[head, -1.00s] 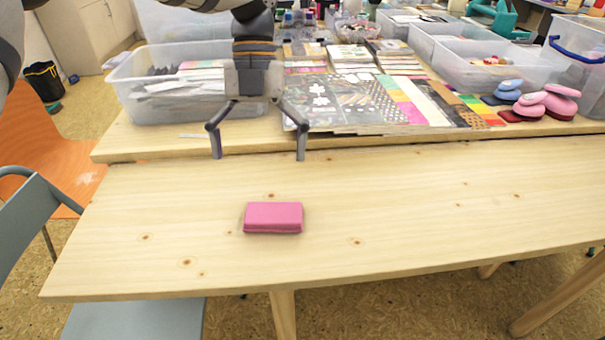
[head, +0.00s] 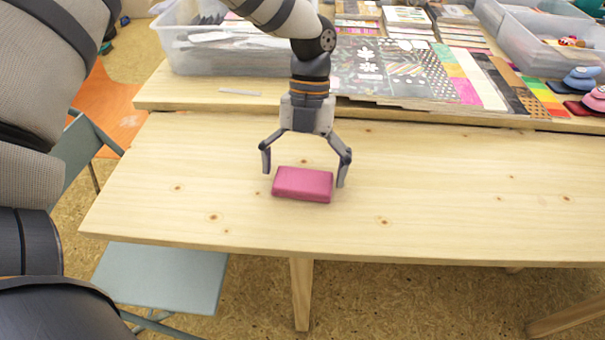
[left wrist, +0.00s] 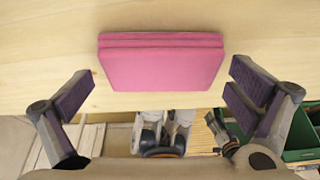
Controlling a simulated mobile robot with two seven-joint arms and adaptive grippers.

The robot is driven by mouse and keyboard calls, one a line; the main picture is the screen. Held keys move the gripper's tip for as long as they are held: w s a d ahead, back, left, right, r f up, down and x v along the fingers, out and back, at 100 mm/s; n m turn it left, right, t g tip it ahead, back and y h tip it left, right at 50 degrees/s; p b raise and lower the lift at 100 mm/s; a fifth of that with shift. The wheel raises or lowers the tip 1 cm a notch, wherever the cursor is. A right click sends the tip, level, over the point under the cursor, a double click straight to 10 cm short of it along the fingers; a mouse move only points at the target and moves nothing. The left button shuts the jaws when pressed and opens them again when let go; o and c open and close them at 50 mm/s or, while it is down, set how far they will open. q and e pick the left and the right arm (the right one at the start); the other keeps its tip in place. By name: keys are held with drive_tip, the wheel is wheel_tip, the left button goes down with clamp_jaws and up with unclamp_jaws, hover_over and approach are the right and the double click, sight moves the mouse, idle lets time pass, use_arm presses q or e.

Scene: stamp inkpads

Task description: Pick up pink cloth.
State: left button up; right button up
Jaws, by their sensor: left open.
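The pink cloth (head: 303,184) is a folded, block-like rectangle lying flat on the light wooden table (head: 440,205). In the left wrist view the pink cloth (left wrist: 162,62) shows its layered folded edge, ahead of the fingers and between their lines. My left gripper (head: 306,178) points down, open and empty, just behind and above the cloth in the head view. Its fingers stand to the left and right of the cloth with small gaps. It also shows in the left wrist view (left wrist: 168,92) with its fingers wide apart.
Behind the gripper, a raised wooden shelf holds patterned paper sheets (head: 390,70) and a clear plastic bin (head: 215,55). Stamp inkpads (head: 582,78) sit at the far right. A grey-blue chair (head: 165,275) stands at the table's front left. The table around the cloth is clear.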

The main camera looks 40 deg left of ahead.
use_arm(q)
drive_tip(key=c, duration=0.9)
wheel_tip(320, 180, up, 28)
drive_tip(key=shift+p, duration=0.95)
use_arm(e)
drive_tip(key=shift+w+r+t, duration=0.4)
drive_tip(key=shift+w+r, duration=0.6)
drive_tip(key=shift+r, duration=0.05)
